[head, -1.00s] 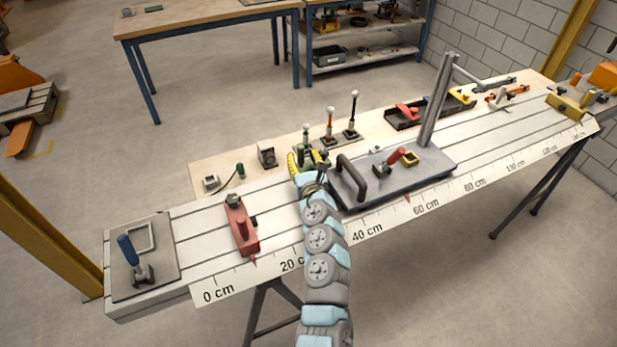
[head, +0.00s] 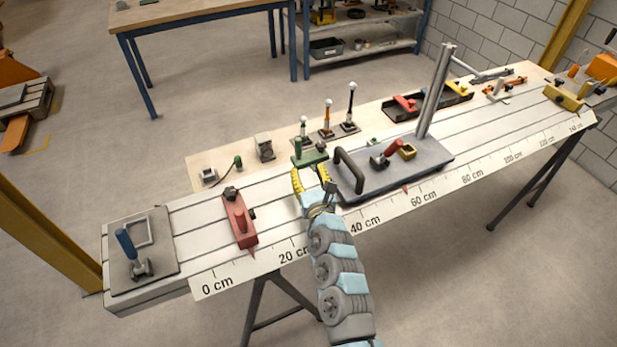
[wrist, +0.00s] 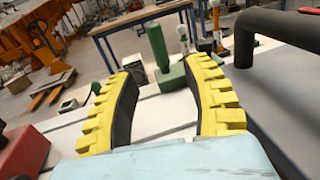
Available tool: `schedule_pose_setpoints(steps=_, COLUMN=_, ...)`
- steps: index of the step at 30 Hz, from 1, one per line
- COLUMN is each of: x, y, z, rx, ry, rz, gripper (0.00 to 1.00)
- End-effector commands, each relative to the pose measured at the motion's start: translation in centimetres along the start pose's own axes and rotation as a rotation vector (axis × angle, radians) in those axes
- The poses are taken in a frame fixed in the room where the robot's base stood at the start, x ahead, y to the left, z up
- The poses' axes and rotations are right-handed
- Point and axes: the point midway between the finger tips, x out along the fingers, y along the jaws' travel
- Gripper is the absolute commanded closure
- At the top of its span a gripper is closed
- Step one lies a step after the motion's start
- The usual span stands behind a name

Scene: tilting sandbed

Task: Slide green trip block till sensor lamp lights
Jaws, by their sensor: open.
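The green trip block (head: 309,155) has a flat base and an upright post. It stands at the back edge of the slotted bed, left of the grey plate with the black handle. In the wrist view the green block (wrist: 158,50) is upright beyond and between the yellow-padded fingers. My gripper (head: 311,178) is open and empty, just in front of the block; no contact shows. A small grey box (head: 209,176) and a green-capped piece (head: 238,163) stand back left; I cannot tell which is the sensor lamp, or whether one is lit.
A red block (head: 239,222) sits on the bed to the left. The grey plate (head: 435,160) with a black handle (head: 350,170) is close on the right. Levers with white knobs (head: 327,120) stand behind the green block. A grey block (head: 265,148) is behind left.

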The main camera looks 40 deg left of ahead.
Motion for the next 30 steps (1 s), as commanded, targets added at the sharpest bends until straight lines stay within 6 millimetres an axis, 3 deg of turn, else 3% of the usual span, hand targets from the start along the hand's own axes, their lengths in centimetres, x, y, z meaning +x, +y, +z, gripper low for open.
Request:
schedule_pose_setpoints(steps=9, x=-1.6, y=0.2, z=-0.2, rx=0.000, ry=0.004, rz=0.004, gripper=0.50)
schedule_pose_setpoints(steps=20, x=-1.8, y=0.2, z=0.0, rx=0.001, ry=0.002, rz=0.004, gripper=0.50)
schedule_pose_setpoints(steps=21, x=-1.8, y=0.2, z=0.0, rx=0.001, ry=0.001, rz=0.004, gripper=0.53)
schedule_pose_setpoints(steps=26, x=-1.3, y=-0.7, z=1.1, rx=0.039, ry=-0.024, rz=-0.018, gripper=0.99)
schedule_pose_setpoints(steps=30, x=0.1, y=-3.5, z=4.3, rx=0.159, ry=-0.098, rz=-0.085, gripper=1.00)
